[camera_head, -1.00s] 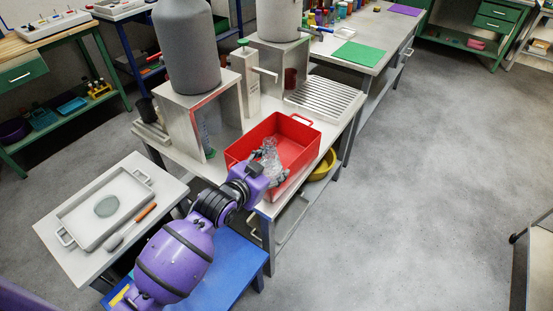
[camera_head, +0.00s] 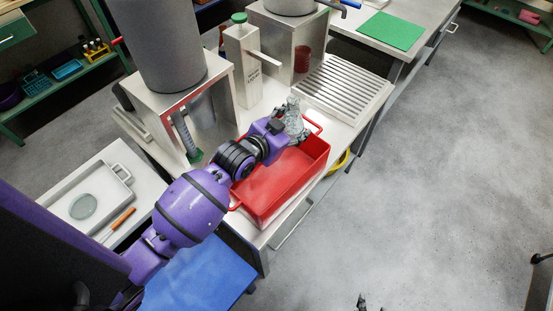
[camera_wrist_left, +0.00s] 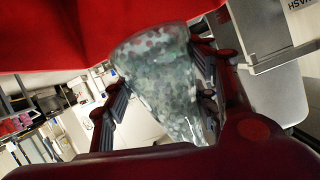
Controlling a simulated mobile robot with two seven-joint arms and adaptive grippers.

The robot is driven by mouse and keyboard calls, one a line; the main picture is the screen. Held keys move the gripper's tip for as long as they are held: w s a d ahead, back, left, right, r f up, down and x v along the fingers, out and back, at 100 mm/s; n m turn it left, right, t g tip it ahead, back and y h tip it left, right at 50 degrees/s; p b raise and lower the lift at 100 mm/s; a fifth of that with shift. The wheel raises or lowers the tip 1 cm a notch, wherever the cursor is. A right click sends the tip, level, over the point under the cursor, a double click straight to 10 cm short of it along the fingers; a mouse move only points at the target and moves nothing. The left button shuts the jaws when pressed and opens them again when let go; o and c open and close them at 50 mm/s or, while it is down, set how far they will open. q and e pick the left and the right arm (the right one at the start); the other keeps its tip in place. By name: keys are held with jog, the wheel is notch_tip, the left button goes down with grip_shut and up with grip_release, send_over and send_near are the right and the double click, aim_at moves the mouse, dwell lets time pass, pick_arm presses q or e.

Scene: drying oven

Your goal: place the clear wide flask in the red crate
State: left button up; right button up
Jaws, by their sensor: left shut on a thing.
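The clear wide flask (camera_head: 294,118) is held by my left gripper (camera_head: 287,130) at the far end of the red crate (camera_head: 292,182), near its far handle. In the left wrist view the flask (camera_wrist_left: 165,85) is tilted between the dark fingers of the left gripper (camera_wrist_left: 160,98), with the red crate wall (camera_wrist_left: 60,35) close above it. I cannot tell whether the flask touches the crate. The crate's visible floor is bare; my left arm hides part of its left side. The tips of my right gripper (camera_head: 370,303) just show at the bottom edge; their opening is unclear.
The crate stands on a light bench. A slatted metal rack (camera_head: 343,88) lies behind it. Open floor lies to the right.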

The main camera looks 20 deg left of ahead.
pick_arm(q)
jog(key=shift+w, duration=0.3)
jog(key=f, duration=0.5)
jog(key=shift+s, duration=0.2)
notch_tip(320, 180, down, 5)
jog(key=shift+w+r+b, duration=0.15)
jog(key=shift+b, duration=0.3)
pick_arm(e)
jog(key=shift+s+d+f, duration=0.15)
jog(key=shift+s+f, duration=0.05)
jog(key=shift+f, duration=0.3)
pick_arm(q)
jog(key=shift+f, duration=0.5)
pick_arm(e)
jog(key=shift+s+f, duration=0.1)
jog(key=shift+f, duration=0.15)
pick_arm(q)
jog(key=shift+f, duration=0.1)
pick_arm(e)
jog(key=shift+d, duration=0.1)
